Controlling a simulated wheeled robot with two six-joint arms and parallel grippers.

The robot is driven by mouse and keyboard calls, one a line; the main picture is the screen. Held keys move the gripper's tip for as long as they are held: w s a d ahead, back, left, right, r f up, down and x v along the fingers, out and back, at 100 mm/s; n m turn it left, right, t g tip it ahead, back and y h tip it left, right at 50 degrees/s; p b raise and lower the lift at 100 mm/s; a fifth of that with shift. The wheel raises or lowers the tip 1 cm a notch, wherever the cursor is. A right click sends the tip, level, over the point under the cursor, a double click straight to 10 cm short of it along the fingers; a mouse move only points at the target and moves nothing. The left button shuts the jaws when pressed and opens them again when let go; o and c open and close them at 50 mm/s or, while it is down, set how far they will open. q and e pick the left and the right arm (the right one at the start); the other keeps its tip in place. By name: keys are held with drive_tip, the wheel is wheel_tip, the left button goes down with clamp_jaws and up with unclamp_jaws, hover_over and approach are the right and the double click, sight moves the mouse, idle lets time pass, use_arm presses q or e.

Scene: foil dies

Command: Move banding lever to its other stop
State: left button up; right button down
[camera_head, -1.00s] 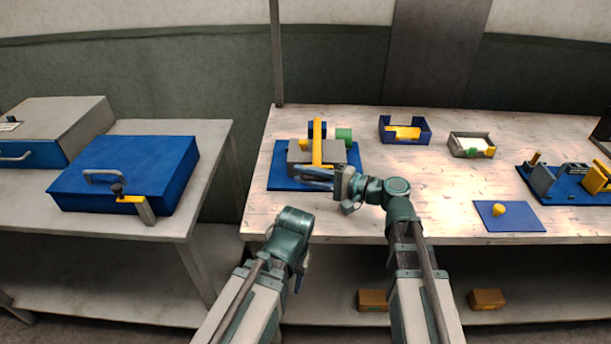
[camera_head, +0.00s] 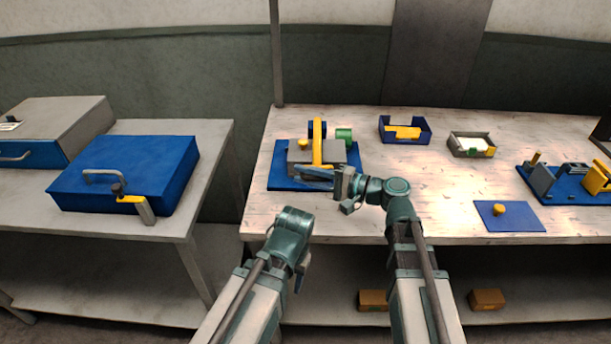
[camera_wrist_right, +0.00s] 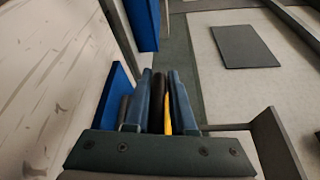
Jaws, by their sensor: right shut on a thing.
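The banding unit stands on a blue base (camera_head: 283,180) on the wooden bench: a grey block (camera_head: 345,154), a yellow upright band (camera_head: 317,142), a small yellow knob (camera_head: 303,143) and a green cylinder (camera_head: 344,134). My right gripper (camera_head: 312,174) reaches left across the front of the unit. In the right wrist view, its fingers are shut on a dark bar (camera_wrist_right: 158,95) with a yellow strip (camera_wrist_right: 167,118) beside it, which appears to be the lever. The fingers hide most of the lever in the head view. My left arm hangs low before the bench; its jaws are hidden.
On the bench stand a blue tray (camera_head: 427,137), a grey tray (camera_head: 455,145), a blue plate (camera_head: 525,220) with a yellow knob, and a blue fixture (camera_head: 567,193). A blue box (camera_head: 150,160) sits on the left table. The bench right of my right arm has free room.

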drive_tip(key=shift+s+f, duration=0.2)
drive_tip(key=shift+w+r+p, duration=0.15)
drive_tip(key=shift+r+p, duration=0.75)
drive_tip(key=shift+p, duration=0.25)
drive_tip(key=r+m+p, duration=0.1)
drive_tip(key=r+p, duration=0.1)
drive_tip(key=p, duration=0.1)
drive_tip(key=w+r+m+g+p, duration=0.1)
drive_tip(key=r+p, duration=0.2)
drive_tip(key=r+h+p, duration=0.1)
drive_tip(key=r+p, duration=0.2)
drive_tip(key=p, duration=0.1)
drive_tip(key=shift+w+r+m, duration=0.1)
drive_tip(key=shift+w+m, duration=0.2)
drive_tip(key=shift+m, duration=0.1)
drive_tip(key=w+r+m+g+h+p, duration=0.1)
drive_tip(key=w+r+m+g+p, duration=0.4)
drive_tip(key=w+r+p, duration=1.1)
drive_tip(key=shift+w+r+m+h+p, duration=0.15)
drive_tip(key=shift+w+m+h+p, duration=0.15)
drive_tip(key=shift+w+m+p, duration=1.5)
drive_tip(key=shift+w+n+p, duration=0.35)
drive_tip(key=shift+n+p, duration=0.05)
drive_tip(key=shift+p, duration=0.05)
